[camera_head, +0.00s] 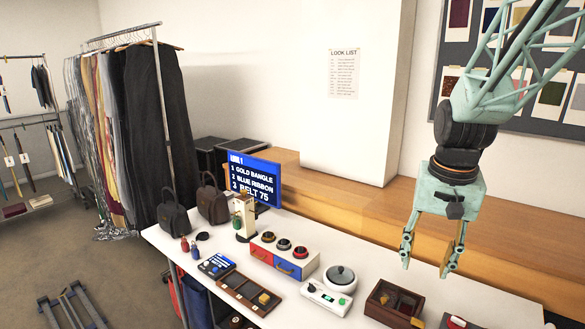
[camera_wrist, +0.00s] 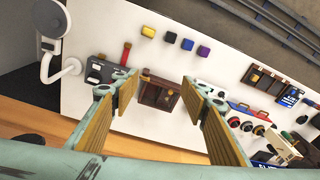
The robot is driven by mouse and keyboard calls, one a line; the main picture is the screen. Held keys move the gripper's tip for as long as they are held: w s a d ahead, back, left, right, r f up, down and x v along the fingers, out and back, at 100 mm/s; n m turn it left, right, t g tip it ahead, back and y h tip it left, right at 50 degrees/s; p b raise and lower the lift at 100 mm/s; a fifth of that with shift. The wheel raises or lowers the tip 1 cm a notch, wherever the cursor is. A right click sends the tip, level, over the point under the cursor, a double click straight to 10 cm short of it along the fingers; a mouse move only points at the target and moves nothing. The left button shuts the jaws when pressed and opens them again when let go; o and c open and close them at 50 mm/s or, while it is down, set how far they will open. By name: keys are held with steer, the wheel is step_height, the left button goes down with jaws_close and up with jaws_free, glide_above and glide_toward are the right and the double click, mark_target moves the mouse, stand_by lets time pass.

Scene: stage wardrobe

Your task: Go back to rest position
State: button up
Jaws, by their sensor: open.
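My gripper (camera_head: 432,262) hangs over the right part of the white table (camera_head: 365,270), fingers pointing down. Its two fingers are apart with nothing between them. In the wrist view the open fingers of my gripper (camera_wrist: 160,95) frame a brown wooden compartment box (camera_wrist: 158,93) below, well apart from it. The same box (camera_head: 393,303) stands near the table's front right in the head view.
Several coloured cubes (camera_wrist: 170,37) lie along one edge. A white lamp-like arm (camera_wrist: 62,68) rises nearby.

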steer(key=s+a+r+n+t, duration=0.1)
steer(key=s+a+r, duration=0.2)
steer(key=s+r, duration=0.3)
steer(key=s+a+r+n, duration=0.1)
steer(key=s+a+r, duration=0.25)
steer(key=s, duration=0.55)
steer(key=s+a+r+n, duration=0.1)
steer(key=s, duration=0.7)
steer(key=s+a+r+n+t, duration=0.1)
steer(key=s+a, duration=0.1)
steer(key=s, duration=0.6)
steer(key=shift+a+r+n+t, duration=0.2)
steer(key=shift+a+n+t, duration=0.1)
steer(key=shift+n, duration=0.1)
steer(key=shift+w, duration=0.1)
